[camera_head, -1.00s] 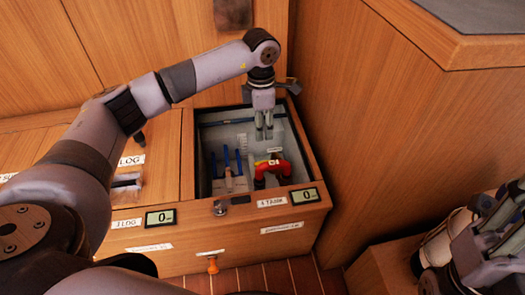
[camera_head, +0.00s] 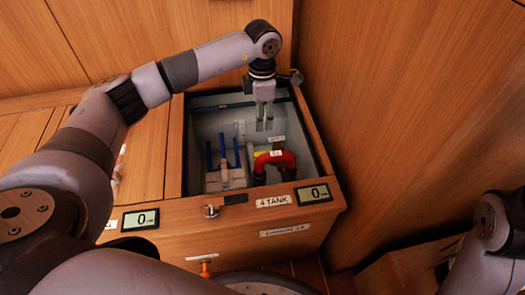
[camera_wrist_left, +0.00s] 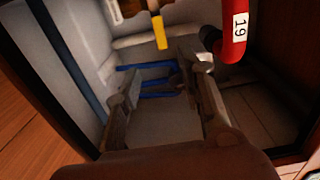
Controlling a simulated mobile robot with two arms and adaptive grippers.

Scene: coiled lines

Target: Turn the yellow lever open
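The yellow lever (camera_head: 261,154) shows as a small patch beside the red bent pipe (camera_head: 284,159) inside the open compartment. My left gripper (camera_head: 264,124) points down into the compartment, behind the pipe in the head view. In the wrist view, its fingers (camera_wrist_left: 160,82) are spread apart with nothing between them, and the lever lies beyond them, apart. My right arm shows at the right edge; its fingers do not show.
The compartment's wooden rim (camera_head: 178,150) surrounds the work on all sides. Blue upright pieces (camera_head: 223,152) stand left of the pipe. A "4 TANK" label and a display (camera_head: 314,194) reading 0 are on the front. A wooden wall (camera_head: 400,110) rises close on the right.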

